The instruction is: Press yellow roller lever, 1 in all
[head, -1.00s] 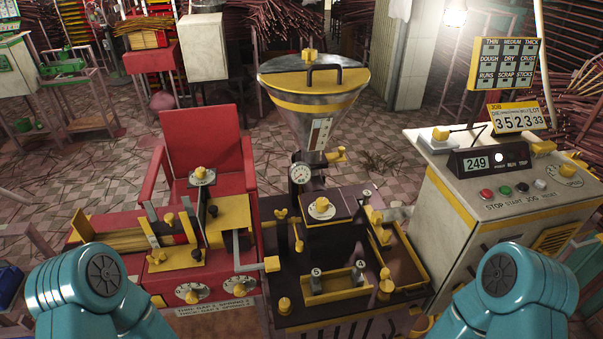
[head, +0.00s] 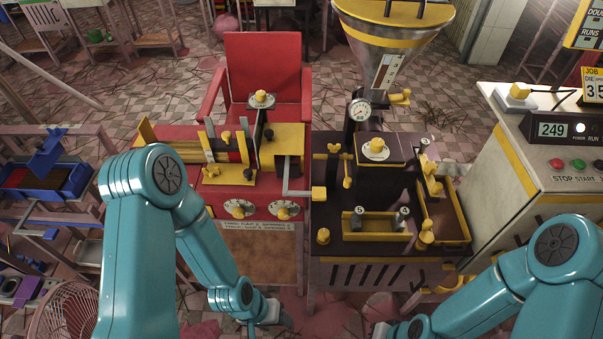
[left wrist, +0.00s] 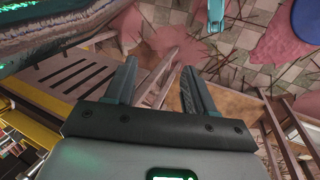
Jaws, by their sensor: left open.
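A yellow block on a bent grey metal bar (head: 299,193) sticks out from the right side of the red roller machine (head: 262,225); it looks like the yellow roller lever, though I cannot be sure. The machine also has yellow knobs and two white dials on its front. My left gripper (head: 277,314) hangs low in front of the machines, below and apart from the bar. In the left wrist view its two fingers (left wrist: 158,88) are spread with nothing between them. My right gripper (head: 384,331) is only partly in view at the bottom edge, so its jaws are hidden.
A dark extruder table (head: 360,245) with a steel hopper (head: 385,45) stands right of the red machine. A control cabinet (head: 480,200) is farther right.

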